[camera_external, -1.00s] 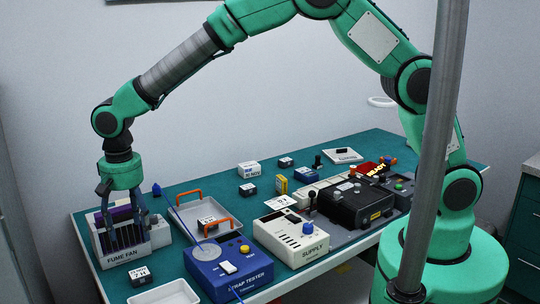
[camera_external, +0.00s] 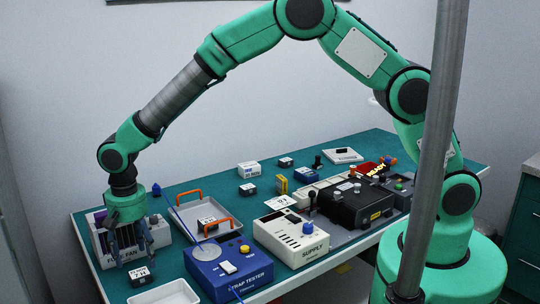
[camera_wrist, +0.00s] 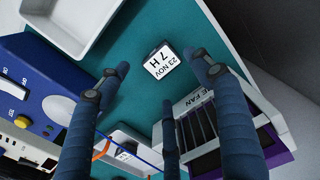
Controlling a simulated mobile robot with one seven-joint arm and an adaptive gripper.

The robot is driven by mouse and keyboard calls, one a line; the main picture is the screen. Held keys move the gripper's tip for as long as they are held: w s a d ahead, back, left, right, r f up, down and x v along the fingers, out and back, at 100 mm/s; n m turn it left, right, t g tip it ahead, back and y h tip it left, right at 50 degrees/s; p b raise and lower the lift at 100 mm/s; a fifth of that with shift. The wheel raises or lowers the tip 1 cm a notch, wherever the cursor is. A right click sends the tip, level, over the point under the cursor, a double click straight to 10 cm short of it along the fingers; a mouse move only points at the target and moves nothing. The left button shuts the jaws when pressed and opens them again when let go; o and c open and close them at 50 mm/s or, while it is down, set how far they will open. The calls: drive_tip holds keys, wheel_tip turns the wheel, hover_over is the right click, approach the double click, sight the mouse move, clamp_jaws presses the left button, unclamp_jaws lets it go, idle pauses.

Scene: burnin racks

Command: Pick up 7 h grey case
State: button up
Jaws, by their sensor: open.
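The 7 h case (camera_external: 139,277) is a small block on the green table top, in front of the fume fan box. In the wrist view the case (camera_wrist: 161,60) lies label up, its white face reading "23 NOV 7 H", with a thin dark side showing. My gripper (camera_external: 131,258) points down just behind and above the case. In the wrist view my gripper (camera_wrist: 158,72) has its blue-grey fingers spread wide, with the case between and beyond their tips. Nothing is held. Whether any finger touches the case cannot be told.
The fume fan box (camera_wrist: 205,125) stands close beside the case. A white tray (camera_external: 164,292) lies at the front edge, and the blue strap tester (camera_external: 230,268) is to the right. A tray with orange handles (camera_external: 184,206) holds another labelled case (camera_external: 207,221).

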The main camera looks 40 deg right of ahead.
sight(139, 272)
drive_tip(key=shift+f, duration=0.15)
drive_tip(key=shift+a+f+b, duration=0.2)
drive_tip(key=shift+f+b, duration=0.45)
drive_tip(key=shift+f, duration=1.9)
drive_tip(key=c, duration=1.3)
